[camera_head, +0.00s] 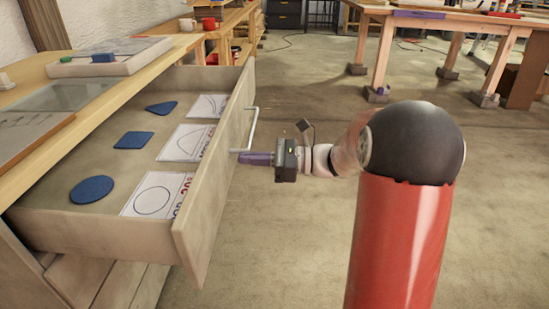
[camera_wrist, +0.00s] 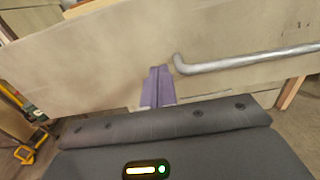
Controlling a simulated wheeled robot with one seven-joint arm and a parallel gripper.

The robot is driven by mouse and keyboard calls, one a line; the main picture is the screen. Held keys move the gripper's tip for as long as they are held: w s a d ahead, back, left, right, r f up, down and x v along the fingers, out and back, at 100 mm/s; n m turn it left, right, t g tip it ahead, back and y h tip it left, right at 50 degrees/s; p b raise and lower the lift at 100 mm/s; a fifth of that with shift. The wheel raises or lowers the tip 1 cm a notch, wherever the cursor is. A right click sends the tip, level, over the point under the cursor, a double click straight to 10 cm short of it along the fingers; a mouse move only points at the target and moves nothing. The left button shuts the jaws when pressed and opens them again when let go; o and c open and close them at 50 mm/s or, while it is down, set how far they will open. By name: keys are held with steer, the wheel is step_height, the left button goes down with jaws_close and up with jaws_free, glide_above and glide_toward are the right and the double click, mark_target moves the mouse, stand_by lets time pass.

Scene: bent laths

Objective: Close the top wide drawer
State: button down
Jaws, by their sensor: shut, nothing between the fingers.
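The top wide drawer (camera_head: 213,170) stands pulled out from the wooden cabinet on the left in the head view. Its metal bar handle (camera_head: 252,130) is on the front panel; it also shows in the wrist view (camera_wrist: 245,60). Inside lie blue felt shapes (camera_head: 92,189) and printed cards (camera_head: 158,194). My gripper (camera_head: 243,158) is shut and empty, its purple fingers pointing at the drawer front, just beside the near end of the handle. In the wrist view the fingertips (camera_wrist: 158,70) are at or very close to the panel; I cannot tell if they touch.
The cabinet's wooden top (camera_head: 30,124) carries a board with small objects (camera_head: 110,56). Another drawer front (camera_head: 85,275) lies below the open drawer. A workbench (camera_head: 450,22) stands at the back right. The concrete floor (camera_head: 290,240) in front of the drawer is clear.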

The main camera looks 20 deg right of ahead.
steer(key=shift+x, duration=1.2)
steer(key=x, duration=3)
steer(key=shift+a+f, duration=0.2)
steer(key=shift+w+a, duration=0.15)
steer(key=shift+a, duration=0.05)
steer(key=shift+r, duration=0.2)
steer(key=shift+a+r, duration=0.1)
steer(key=shift+r, duration=0.05)
